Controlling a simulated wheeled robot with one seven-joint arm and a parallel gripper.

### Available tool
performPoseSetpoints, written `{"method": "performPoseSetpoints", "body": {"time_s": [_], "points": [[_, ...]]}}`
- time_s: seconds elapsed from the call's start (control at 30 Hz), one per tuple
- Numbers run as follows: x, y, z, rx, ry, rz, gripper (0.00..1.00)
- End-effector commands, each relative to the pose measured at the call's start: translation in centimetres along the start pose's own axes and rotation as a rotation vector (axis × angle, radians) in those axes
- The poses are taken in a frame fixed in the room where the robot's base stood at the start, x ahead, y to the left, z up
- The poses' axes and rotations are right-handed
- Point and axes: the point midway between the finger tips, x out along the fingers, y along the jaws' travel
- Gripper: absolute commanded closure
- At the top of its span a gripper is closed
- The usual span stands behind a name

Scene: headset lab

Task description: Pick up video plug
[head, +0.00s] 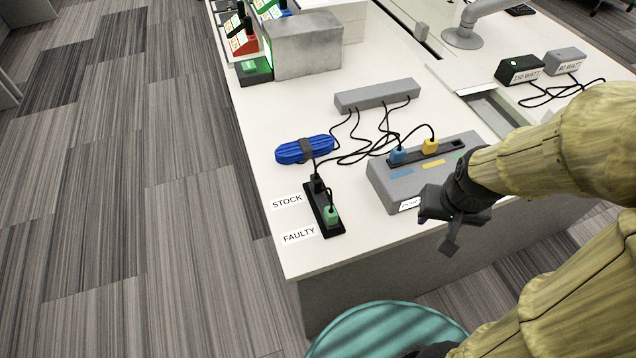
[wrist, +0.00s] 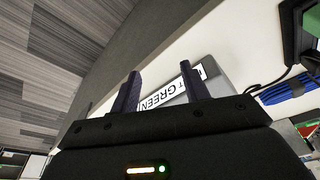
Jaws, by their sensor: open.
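No plug carries a readable video label, so I cannot tell which one is the video plug. A blue plug (head: 397,155) and a yellow plug (head: 430,146) stand in the black strip on top of the grey port box (head: 385,190). A green plug (head: 331,215) sits at the FAULTY end of a black holder (head: 325,226), and a black plug (head: 317,184) sits at its STOCK end. My gripper (head: 437,230) is open and empty, in front of the port box's right part. In the wrist view my gripper (wrist: 161,72) frames a label ending in GREEN.
A grey cable hub (head: 376,95) lies behind, with black cables running to the plugs. A coiled blue cable (head: 304,149) lies left of them. A teal stool (head: 385,330) stands before the table.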

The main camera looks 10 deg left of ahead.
Motion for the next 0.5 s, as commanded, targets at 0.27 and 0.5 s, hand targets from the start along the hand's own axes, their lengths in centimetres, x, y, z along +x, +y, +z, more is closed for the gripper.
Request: {"method": "performPoseSetpoints", "body": {"time_s": [0.27, 0.5], "points": [[-3.3, -3.2, -3.5, -0.088, -0.036, -0.021, 0.55], [-7.0, -9.6, -7.8, -0.235, -0.1, -0.048, 0.55]]}}
